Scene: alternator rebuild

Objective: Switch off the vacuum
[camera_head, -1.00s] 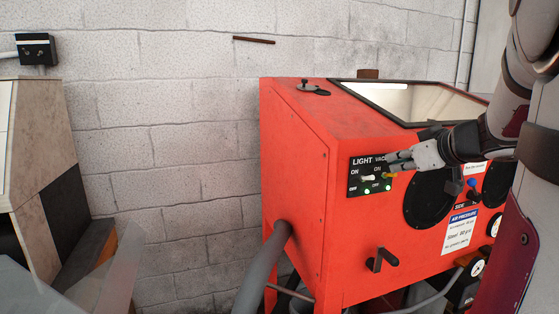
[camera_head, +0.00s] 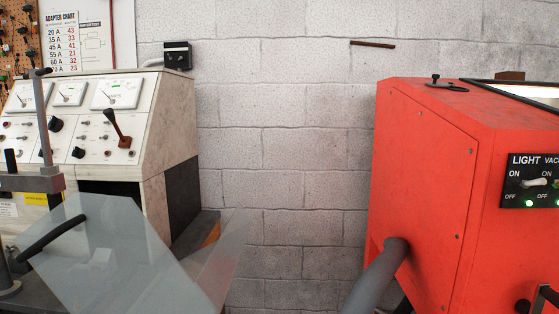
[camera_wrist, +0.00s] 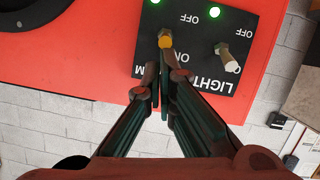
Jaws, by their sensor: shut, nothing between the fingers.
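The black switch panel (camera_wrist: 200,80) shows upside down in the wrist view. Its yellow-tipped vacuum switch (camera_wrist: 165,41) sits beside the white-tipped LIGHT switch (camera_wrist: 231,66). A green lamp (camera_wrist: 155,1) is lit above the vacuum switch in that picture. My gripper (camera_wrist: 163,68) is shut and empty, its fingertips just below the yellow tip; I cannot tell whether they touch it. Which way the yellow switch leans is unclear. In the head view the panel (camera_head: 518,194) is at the right edge, the vacuum side cut off, and my gripper is out of view.
The panel is on a red blasting cabinet (camera_head: 425,180) with a grey hose (camera_head: 378,277) at its side. A test bench (camera_head: 158,120) with gauges stands at left, and a clear sheet (camera_head: 130,255) is in front of it. A block wall (camera_head: 290,130) is behind.

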